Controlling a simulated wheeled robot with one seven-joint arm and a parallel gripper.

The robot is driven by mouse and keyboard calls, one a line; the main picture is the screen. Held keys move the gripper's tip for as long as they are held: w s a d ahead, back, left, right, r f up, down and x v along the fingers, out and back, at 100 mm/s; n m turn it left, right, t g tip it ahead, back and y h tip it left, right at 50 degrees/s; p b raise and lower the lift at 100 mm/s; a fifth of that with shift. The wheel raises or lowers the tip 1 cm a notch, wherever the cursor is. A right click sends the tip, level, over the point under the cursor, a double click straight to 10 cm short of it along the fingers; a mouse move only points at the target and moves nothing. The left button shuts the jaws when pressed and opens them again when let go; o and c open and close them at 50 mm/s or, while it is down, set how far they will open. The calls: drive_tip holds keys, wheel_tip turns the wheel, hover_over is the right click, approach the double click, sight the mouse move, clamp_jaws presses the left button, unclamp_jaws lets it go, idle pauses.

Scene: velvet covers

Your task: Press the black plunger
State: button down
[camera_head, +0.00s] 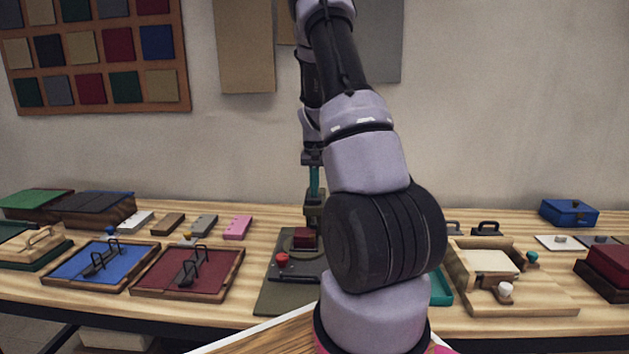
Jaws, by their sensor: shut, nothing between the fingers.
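A small press stands on a grey-green base plate (283,302) at the middle of the bench, partly hidden by my arm. It has a red knob (282,259), a dark red block (303,235) and a dark upright head (314,208) behind the block. My gripper (315,192) points straight down with its teal fingers shut and empty. The fingertips are right at the top of this dark head; I cannot tell whether they touch it. The black plunger is not clearly distinguishable; the dark piece under the fingertips may be it.
A blue tray (67,278) and a dark red tray (150,288), each with black wire parts, lie left of the press. Small blocks, including a pink one (238,228), lie behind them. A wooden box (540,296) and blue box (569,211) stand right.

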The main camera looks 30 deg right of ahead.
drive_tip(key=shift+s+a+f, duration=0.1)
drive_tip(key=shift+s+f, duration=0.1)
drive_tip(key=shift+f, duration=0.2)
wheel_tip(320, 180, up, 15)
drive_tip(key=shift+w, duration=0.2)
drive_tip(key=shift+f, duration=0.1)
idle(0.6)
